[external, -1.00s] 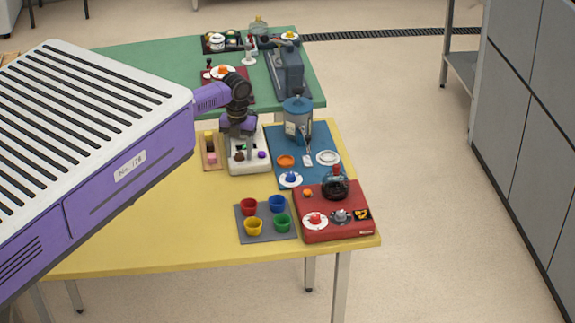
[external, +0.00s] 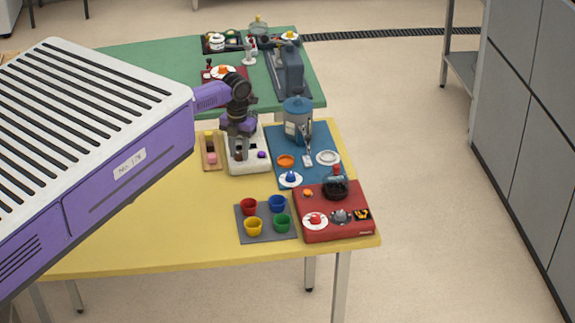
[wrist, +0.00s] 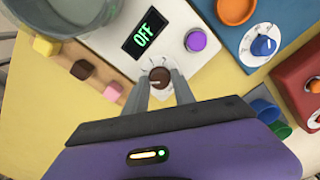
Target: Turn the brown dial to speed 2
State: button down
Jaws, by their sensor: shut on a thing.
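In the external view my gripper (external: 239,150) reaches down over the white appliance (external: 248,165), and the dial is hard to make out there.
A purple button (wrist: 195,40) lies right of the display. A wooden tray with yellow, brown and pink blocks (wrist: 82,69) is at the left. A blue board with a blue dial (wrist: 263,46) and a red appliance (external: 340,230) are at the right. Coloured cups stand on a grey mat (external: 242,228).

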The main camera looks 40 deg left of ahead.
aim_at(242, 154)
jog(key=m, duration=0.3)
jog(key=shift+r+m, duration=0.1)
jog(key=shift+m, duration=0.2)
jog(key=m, duration=0.3)
jog(key=shift+m, duration=0.3)
jog(key=m, duration=0.5)
jog(key=shift+m, duration=0.7)
jog(key=c, duration=1.1)
grip_release()
jog(key=shift+o, duration=0.2)
jog(key=shift+r+b, duration=0.4)
jog(key=shift+r, duration=3.45)
